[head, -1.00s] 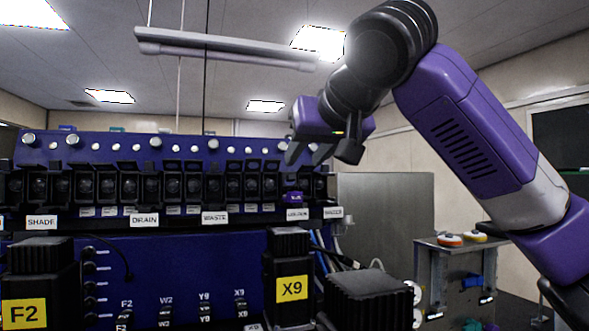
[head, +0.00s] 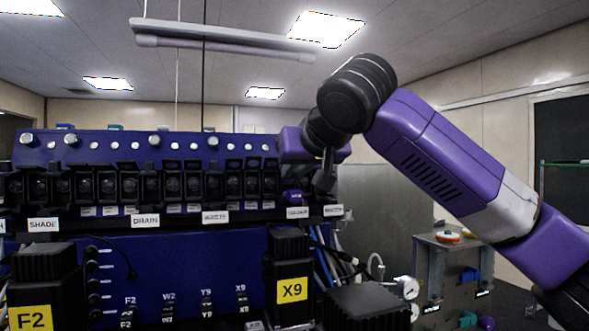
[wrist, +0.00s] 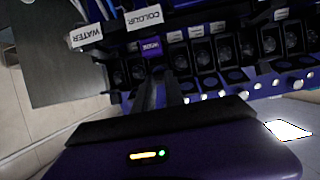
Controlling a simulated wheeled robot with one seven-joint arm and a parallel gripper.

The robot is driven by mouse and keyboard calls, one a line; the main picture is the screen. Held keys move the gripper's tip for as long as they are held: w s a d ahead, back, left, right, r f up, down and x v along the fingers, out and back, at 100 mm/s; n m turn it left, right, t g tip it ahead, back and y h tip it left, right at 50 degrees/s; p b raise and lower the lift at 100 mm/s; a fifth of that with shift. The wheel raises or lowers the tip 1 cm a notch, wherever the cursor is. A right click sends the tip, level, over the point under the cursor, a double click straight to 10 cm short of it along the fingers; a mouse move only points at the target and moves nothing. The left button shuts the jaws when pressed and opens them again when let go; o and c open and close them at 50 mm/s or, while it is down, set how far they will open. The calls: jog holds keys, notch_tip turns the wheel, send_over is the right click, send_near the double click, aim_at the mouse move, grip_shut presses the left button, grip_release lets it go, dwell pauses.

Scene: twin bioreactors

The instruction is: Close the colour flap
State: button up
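The COLOUR label (head: 297,212) is near the right end of the row of black flap units, with a small purple tag (head: 292,196) above it. In the wrist view the COLOUR label (wrist: 143,18) and purple tag (wrist: 151,47) show upside down. My gripper (head: 326,178) is in front of the row's right end and hides part of the units there. In the wrist view its two dark fingers (wrist: 160,88) point at the units by the tag, with a narrow gap between them and nothing held. I cannot tell the colour flap's angle or whether I touch it.
Several similar units fill the row to the left, with raised lids (head: 235,161). The WATER label (head: 333,211) is just right of COLOUR. A grey cart (head: 450,270) stands at the right.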

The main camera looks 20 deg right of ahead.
grip_shut()
jog(key=b, duration=0.3)
jog(key=shift+a+f+t, duration=0.3)
jog(key=shift+t, duration=0.1)
jog(key=b, duration=0.1)
jog(key=t+b, duration=0.1)
jog(key=b, duration=0.1)
jog(key=shift+d+f, duration=0.2)
jog(key=shift+f, duration=0.05)
jog(key=shift+r+t+b, duration=0.15)
jog(key=shift+t+b, duration=0.35)
jog(key=shift+b, duration=0.45)
jog(key=o, duration=0.6)
grip_release()
jog(key=shift+d, duration=0.1)
jog(key=shift+o, duration=0.2)
